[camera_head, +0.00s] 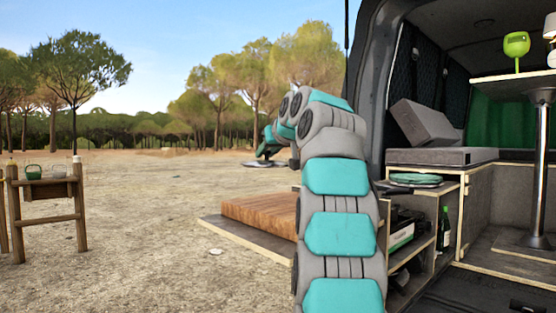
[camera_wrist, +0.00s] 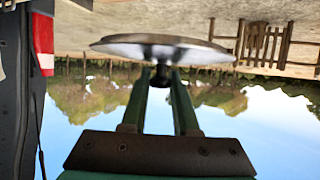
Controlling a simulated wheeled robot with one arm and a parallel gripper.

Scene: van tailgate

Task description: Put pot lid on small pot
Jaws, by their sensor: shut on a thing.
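The pot lid (camera_wrist: 130,48) is a round disc with a dark rim and a dark knob; in the wrist view, which looks upside down, it shows edge-on. My gripper (camera_wrist: 161,82) is shut on its knob. In the head view the lid (camera_head: 262,164) hangs roughly level in the air beyond my arm, beneath my gripper (camera_head: 266,155). A small green pot (camera_head: 33,172) with a raised handle stands on the wooden stand at far left, well apart from the lid. I cannot tell for certain that it is the small pot. Its inside is hidden.
The wooden stand (camera_head: 50,188) also bears a small pale item. A wooden board (camera_head: 260,213) juts from the van behind my arm. A green round item (camera_head: 415,178) lies on the van's shelf. Open sandy ground (camera_head: 150,220) lies between stand and van.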

